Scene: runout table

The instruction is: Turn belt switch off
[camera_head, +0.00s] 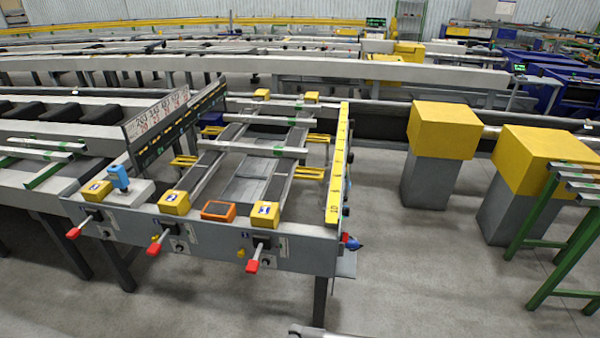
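The runout table (205,235) stands left of centre, its grey front panel facing me. Three levers with red grips stick out of the panel: left (73,233), middle (154,247) and right (253,266). Small yellow knobs (241,253) sit near the middle and right levers. A small blue and red part (352,243) sits at the table's right front corner. No legible label tells which of these is the belt switch, and I cannot tell its on or off position. Neither gripper is clearly visible.
Yellow-topped blocks (443,130) stand to the right, with a green rack (570,240) beside them. A blue handled item (119,178) and an orange-framed panel (218,211) are on the table front. A grey part shows at the bottom edge.

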